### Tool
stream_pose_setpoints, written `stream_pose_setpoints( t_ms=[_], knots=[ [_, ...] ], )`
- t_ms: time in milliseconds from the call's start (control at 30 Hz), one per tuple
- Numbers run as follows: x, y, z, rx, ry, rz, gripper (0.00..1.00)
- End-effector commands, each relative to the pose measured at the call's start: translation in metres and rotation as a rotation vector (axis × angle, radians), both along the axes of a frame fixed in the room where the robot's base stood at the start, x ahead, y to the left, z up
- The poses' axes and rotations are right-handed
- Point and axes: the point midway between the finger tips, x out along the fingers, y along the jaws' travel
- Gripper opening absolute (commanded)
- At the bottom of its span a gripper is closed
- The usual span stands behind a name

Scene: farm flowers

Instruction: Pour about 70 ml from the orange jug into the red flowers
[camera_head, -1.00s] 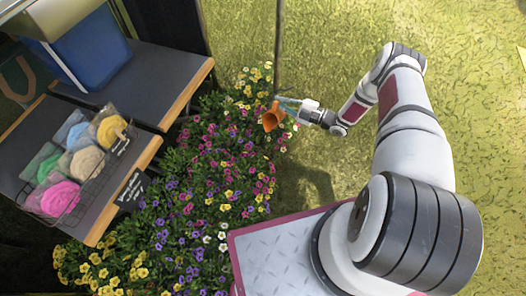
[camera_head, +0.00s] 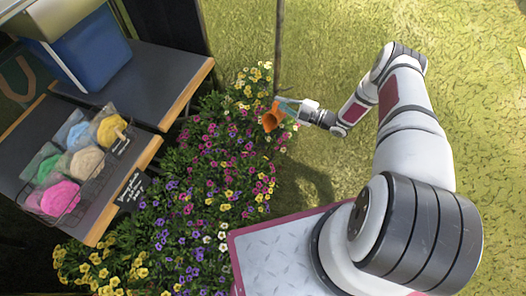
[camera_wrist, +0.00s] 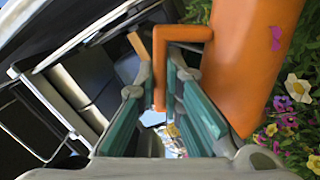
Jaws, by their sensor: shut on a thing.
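The orange jug (camera_head: 271,117) is in the air above the far part of the flower bed, tilted, with its mouth toward the bed. In the wrist view the jug body (camera_wrist: 255,55) fills the upper right, and its handle (camera_wrist: 183,33) runs between my fingers. My gripper (camera_head: 286,104) is shut on that handle; its teal fingers also show in the wrist view (camera_wrist: 160,80). The red flowers, magenta-red here (camera_head: 240,178), grow mixed along the middle of the bed, below and left of the jug. I cannot make out any water stream.
Yellow flowers (camera_head: 95,272) and purple flowers (camera_head: 165,235) share the bed. Dark tables (camera_head: 160,78) with wooden edges stand left, with a wire basket (camera_head: 98,185) of coloured bags and a blue bin (camera_head: 90,55). A thin pole (camera_head: 279,45) rises behind the jug. Grass at right is open.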

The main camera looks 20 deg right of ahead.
Motion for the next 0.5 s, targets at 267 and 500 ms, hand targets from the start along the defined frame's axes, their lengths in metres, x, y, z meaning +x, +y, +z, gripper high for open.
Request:
stream_pose_setpoints(
  t_ms=[267,500],
  knots=[
    [-0.0009,0.001,0.0005,-0.013,-0.016,0.0,0.0],
    [-0.002,0.0019,0.0002,-0.023,-0.027,0.0,0.0]
  ],
)
